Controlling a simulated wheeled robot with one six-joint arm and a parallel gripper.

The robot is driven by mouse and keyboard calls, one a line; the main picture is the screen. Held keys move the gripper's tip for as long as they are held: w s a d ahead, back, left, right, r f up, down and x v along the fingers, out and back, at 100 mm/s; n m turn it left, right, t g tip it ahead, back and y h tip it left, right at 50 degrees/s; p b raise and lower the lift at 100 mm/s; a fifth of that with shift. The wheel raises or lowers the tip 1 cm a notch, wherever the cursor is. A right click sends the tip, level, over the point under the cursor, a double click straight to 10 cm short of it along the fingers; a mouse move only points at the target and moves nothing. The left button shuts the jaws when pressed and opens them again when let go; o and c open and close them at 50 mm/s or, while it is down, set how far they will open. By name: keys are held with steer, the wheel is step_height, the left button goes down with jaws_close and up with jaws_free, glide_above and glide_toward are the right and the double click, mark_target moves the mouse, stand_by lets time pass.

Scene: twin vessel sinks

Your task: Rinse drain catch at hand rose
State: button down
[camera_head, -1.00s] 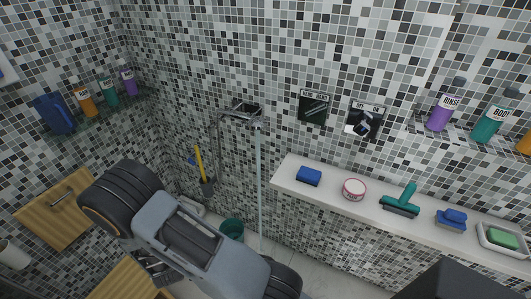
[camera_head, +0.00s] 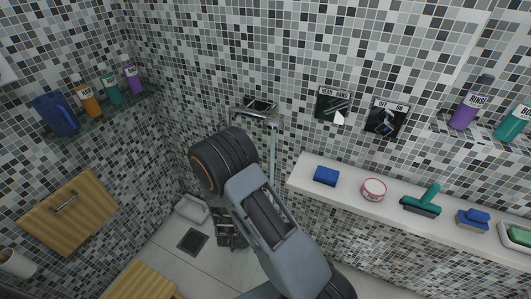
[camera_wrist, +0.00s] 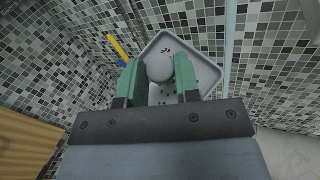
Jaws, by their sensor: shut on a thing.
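In the wrist view, the drain catch (camera_wrist: 206,74) is a pale grey square tray with a round grey knob. Dark specks lie scattered in it. My gripper (camera_wrist: 160,76) has green fingers, shut on the knob, so the catch hangs at the fingertips. In the head view my arm hides most of the gripper and catch. A chrome shower fitting with a vertical pipe (camera_head: 273,155) is on the tiled wall; I cannot tell its hand rose apart. Right of it are a HEAD/HAND panel (camera_head: 332,105) and an OFF/ON panel (camera_head: 386,118); their settings are unclear.
A dark square (camera_head: 192,241) shows in the pale floor. A white ledge (camera_head: 345,190) carries a blue sponge (camera_head: 326,176), a round tin (camera_head: 373,189), a teal squeegee (camera_head: 423,201) and a blue brush (camera_head: 472,219). Bottles stand on side shelves. A wooden panel (camera_head: 58,212) is at left.

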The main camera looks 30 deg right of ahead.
steer(key=shift+d, duration=0.1)
steer(key=v, duration=0.8)
steer(key=shift+b, duration=0.45)
steer(key=shift+f, duration=0.1)
stand_by(1.2)
steer(key=s+a+r+p, duration=0.2)
steer(key=s+r+p, duration=0.2)
steer(key=p, duration=0.1)
steer(key=shift+s+a, duration=0.15)
steer(key=shift+a, duration=0.25)
